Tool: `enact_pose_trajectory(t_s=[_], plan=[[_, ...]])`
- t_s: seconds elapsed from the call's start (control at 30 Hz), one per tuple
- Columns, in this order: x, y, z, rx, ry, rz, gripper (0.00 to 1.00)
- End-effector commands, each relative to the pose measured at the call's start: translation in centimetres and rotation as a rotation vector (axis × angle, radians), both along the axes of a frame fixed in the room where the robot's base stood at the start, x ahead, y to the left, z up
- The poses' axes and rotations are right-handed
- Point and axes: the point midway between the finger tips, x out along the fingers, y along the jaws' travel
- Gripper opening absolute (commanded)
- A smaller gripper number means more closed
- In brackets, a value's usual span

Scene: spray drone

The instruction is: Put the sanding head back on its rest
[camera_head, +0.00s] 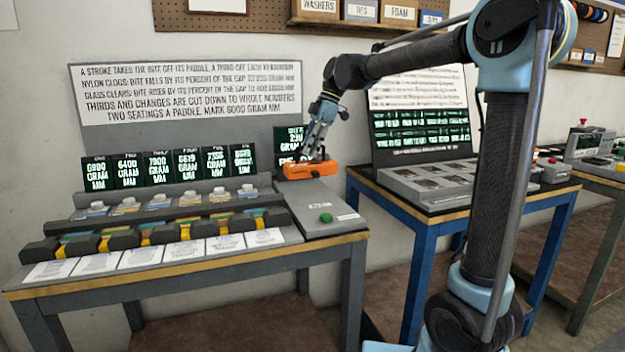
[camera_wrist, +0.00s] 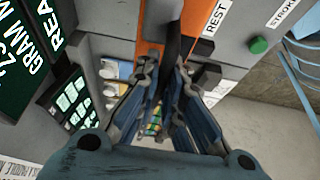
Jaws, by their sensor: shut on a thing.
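The sanding head (camera_head: 308,170) is an orange block at the right end of the grey bench. It also shows in the wrist view (camera_wrist: 154,22) as an orange body with a dark grip. My gripper (camera_head: 320,152) is above it, its fingers pointing down, and is shut on the dark grip; it fills the middle of the wrist view (camera_wrist: 168,75). The rest (camera_head: 318,207) is the grey box top with a "REST" label (camera_wrist: 216,18). The head is at the rear of this top, against the small screen behind. I cannot tell whether it touches the surface.
A green button (camera_head: 326,217) is on the same box, in front of the head. To the left are several paddles (camera_head: 184,249) in a row, with small screens (camera_head: 158,168) behind. A blue-legged table (camera_head: 440,207) stands at the right. The floor between is clear.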

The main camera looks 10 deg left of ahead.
Motion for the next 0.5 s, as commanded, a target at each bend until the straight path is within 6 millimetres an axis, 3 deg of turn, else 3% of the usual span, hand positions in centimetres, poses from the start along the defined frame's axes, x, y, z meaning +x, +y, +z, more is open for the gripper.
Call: enact_pose_trajectory(t_s=[0.13, 0.5], plan=[[0.0, 0.0, -2.1, 0.000, 0.000, 0.000, 0.00], [0.1, -0.1, -4.9, 0.000, 0.000, -0.002, 0.00]])
